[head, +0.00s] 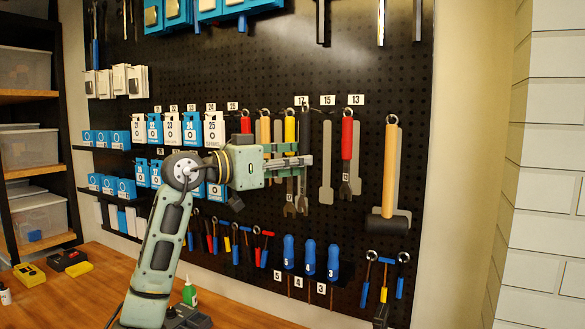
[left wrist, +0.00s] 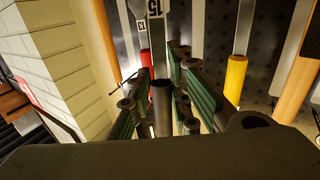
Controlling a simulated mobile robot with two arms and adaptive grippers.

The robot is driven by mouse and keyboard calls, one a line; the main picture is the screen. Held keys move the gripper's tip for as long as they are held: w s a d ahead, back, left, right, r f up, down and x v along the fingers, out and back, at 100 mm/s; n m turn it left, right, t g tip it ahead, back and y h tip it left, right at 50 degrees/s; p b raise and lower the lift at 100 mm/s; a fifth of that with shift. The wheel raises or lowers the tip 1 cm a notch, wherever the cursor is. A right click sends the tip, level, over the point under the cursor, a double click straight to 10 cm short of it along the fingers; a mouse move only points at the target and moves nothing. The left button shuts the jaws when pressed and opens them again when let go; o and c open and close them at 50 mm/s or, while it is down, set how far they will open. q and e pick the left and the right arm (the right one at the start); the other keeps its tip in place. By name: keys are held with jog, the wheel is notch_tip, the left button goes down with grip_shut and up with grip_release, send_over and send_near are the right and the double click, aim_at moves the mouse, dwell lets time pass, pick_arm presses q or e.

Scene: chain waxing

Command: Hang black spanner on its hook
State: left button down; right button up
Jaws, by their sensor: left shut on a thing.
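My left gripper (head: 303,160) is in front of the pegboard, shut on the black spanner (head: 304,128). The spanner is upright, with its top end close to the board just under the label 17 (head: 302,101). Its lower jaw (head: 302,205) shows below my fingers. In the left wrist view the dark handle (left wrist: 162,100) stands between the green finger pads (left wrist: 158,112). I cannot tell whether its top ring is around the hook or only beside it. My right gripper is not in view.
A yellow spanner (head: 290,130) hangs close on the left and a red one (head: 347,140) on the right. Between them a grey outline (head: 326,165) under label 15 is bare. A mallet (head: 389,170) hangs farther right. Blue-handled screwdrivers (head: 311,255) hang below.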

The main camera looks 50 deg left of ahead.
pick_arm(q)
jog(key=w+a+p, duration=0.1)
jog(key=w+a, duration=0.1)
jog(key=w, duration=0.5)
jog(key=shift+w+a+f, duration=0.15)
jog(key=shift+a+f, duration=0.15)
jog(key=shift+f, duration=0.1)
dwell(0.3)
dwell(0.8)
jog(key=c, duration=1.5)
grip_release()
jog(key=shift+c, duration=0.2)
jog(key=shift+f, duration=0.1)
